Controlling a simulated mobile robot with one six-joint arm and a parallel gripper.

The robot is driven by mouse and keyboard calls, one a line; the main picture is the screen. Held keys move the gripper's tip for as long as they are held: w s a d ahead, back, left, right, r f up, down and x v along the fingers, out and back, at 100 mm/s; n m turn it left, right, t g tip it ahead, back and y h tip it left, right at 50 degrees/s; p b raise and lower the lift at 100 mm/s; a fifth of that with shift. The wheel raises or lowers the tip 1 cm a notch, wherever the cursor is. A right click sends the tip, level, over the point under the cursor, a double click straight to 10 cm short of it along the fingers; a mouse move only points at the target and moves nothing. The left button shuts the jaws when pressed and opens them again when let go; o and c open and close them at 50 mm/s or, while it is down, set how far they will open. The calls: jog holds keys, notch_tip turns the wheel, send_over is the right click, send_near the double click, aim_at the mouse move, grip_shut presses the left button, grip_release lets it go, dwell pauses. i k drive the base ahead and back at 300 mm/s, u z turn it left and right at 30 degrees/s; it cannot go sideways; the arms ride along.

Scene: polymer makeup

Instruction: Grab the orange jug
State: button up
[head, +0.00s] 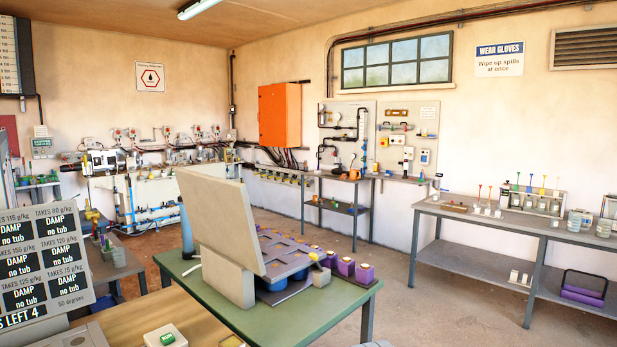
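A small orange vessel (354,174), which looks like the orange jug, stands upright on the top of a grey metal stand (380,178) against the back wall. It is far off and small, so its handle and spout are hard to make out. It is below the wall board with black pipes, right of the orange wall cabinet. My gripper is not in view.
A green table (335,315) with a large beige panel (222,222), a grey tray and several purple blocks stands in front. A grey bench (490,220) with glassware lines the right. Open floor (385,265) lies between them, leading back towards the stand.

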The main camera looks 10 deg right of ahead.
aim_at(353, 172)
jog(key=z, duration=1.25)
jog(key=i, duration=5.65)
jog(key=u, duration=1.5)
